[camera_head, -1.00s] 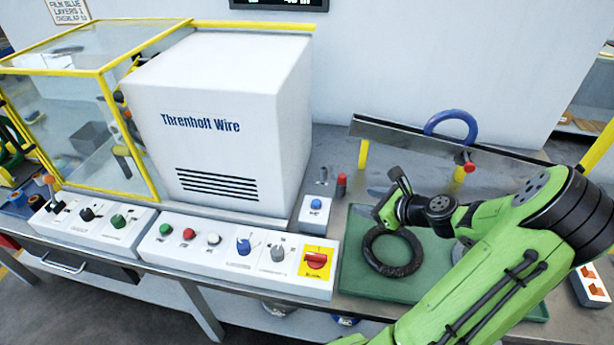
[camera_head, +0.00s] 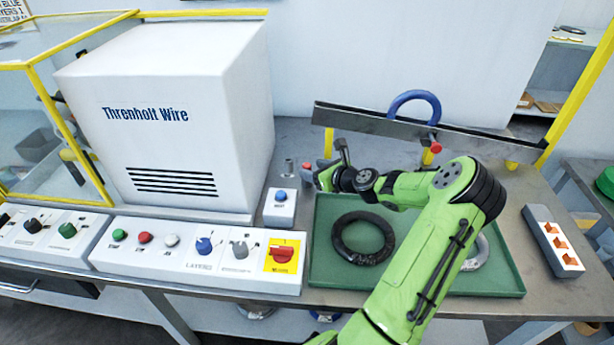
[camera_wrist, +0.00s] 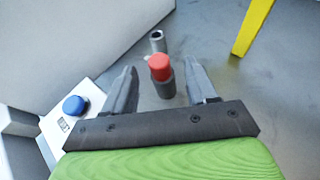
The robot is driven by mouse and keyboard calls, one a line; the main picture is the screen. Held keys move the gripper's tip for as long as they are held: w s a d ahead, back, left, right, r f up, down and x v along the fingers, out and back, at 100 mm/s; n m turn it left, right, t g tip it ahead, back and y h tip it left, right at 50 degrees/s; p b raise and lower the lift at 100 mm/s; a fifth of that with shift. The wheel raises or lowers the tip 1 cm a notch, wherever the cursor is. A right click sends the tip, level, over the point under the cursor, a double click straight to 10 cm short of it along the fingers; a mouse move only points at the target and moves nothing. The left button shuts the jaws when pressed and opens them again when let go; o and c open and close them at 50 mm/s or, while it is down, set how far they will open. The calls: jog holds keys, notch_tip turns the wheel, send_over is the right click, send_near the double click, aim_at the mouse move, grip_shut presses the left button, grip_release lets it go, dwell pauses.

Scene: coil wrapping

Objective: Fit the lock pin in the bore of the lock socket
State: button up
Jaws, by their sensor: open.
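The lock pin (camera_wrist: 161,72), a dark cylinder with a red top, stands upright on the bench in the wrist view. My gripper (camera_wrist: 160,78) is open, with one finger on each side of the pin in that picture. Gaps show on both sides, and I see no contact. The lock socket (camera_wrist: 157,41), a short grey tube with an open bore, stands just beyond the pin.
A small box with a blue button (camera_wrist: 75,106) stands left of my gripper. The white machine (camera_head: 190,110) rises farther left. A green tray (camera_head: 323,265) holds a black ring (camera_head: 345,247). A metal rail (camera_head: 375,125) on yellow posts, with a blue hoop (camera_head: 415,97), stands behind.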

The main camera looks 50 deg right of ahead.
jog(key=shift+x, duration=0.8)
jog(key=shift+s, duration=0.15)
jog(key=shift+c, duration=0.5)
grip_shut()
jog(key=shift+r, duration=0.15)
